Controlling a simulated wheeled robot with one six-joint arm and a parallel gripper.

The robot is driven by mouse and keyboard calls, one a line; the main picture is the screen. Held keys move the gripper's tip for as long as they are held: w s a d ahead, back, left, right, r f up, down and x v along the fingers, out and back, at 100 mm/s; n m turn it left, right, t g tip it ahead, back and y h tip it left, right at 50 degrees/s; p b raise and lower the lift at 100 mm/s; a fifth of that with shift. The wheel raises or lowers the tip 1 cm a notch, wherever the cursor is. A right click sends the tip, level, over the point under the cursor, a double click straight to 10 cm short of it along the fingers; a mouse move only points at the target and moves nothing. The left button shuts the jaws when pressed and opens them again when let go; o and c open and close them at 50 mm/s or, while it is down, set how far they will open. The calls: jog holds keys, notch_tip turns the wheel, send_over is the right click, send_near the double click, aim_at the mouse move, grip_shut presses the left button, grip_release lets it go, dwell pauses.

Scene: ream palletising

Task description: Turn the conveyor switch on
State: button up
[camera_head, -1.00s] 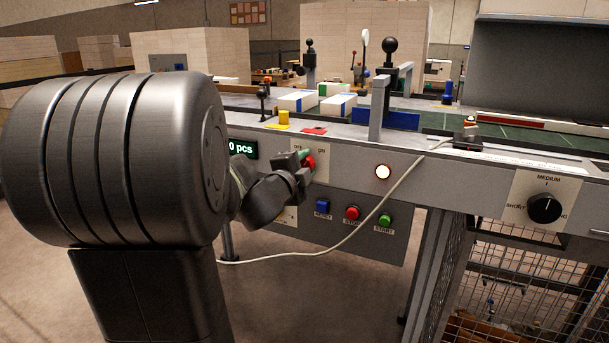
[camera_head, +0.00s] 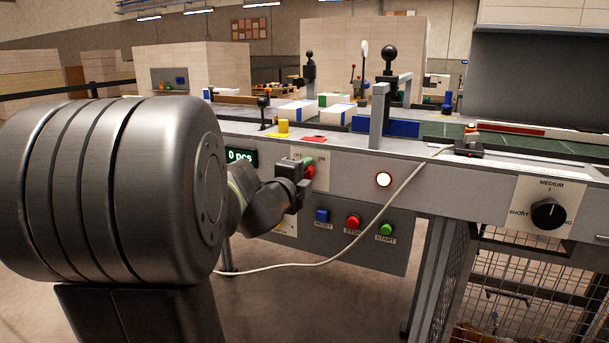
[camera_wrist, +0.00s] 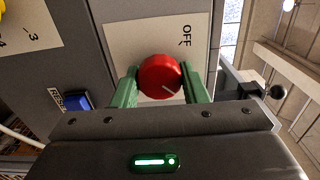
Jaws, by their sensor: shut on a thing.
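The conveyor switch is a round red knob (camera_wrist: 160,76) on a pale plate (camera_wrist: 135,40) in the wrist view. The print OFF stands beside it at the upper right. The knob's white mark points to the lower right, away from OFF. My gripper (camera_wrist: 159,88) has its green fingers on both sides of the knob, shut on it. In the head view my gripper (camera_head: 304,170) reaches the front panel at the red knob (camera_head: 310,167), partly covering knob and plate. The print ON shows at the plate's upper right.
A display (camera_head: 241,155) reads 0 pcs. Blue (camera_head: 322,216), red (camera_head: 353,221) and green (camera_head: 386,229) buttons sit below. A lit white lamp (camera_head: 383,180) and a black dial (camera_head: 548,213) are to the right. A pale cable (camera_head: 340,252) hangs before the panel.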

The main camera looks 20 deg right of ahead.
jog(key=o, duration=1)
jog(key=shift+c, duration=0.2)
jog(key=p+v, duration=0.1)
jog(key=v, duration=1.2)
jog(key=shift+s+a+p, duration=0.25)
jog(key=shift+s+p, duration=0.05)
jog(key=shift+p, duration=0.05)
jog(key=b+x, duration=0.1)
jog(key=x, duration=1.2)
jog(key=shift+w+d+b, duration=0.25)
jog(key=shift+w+b, duration=0.05)
jog(key=shift+w, duration=0.05)
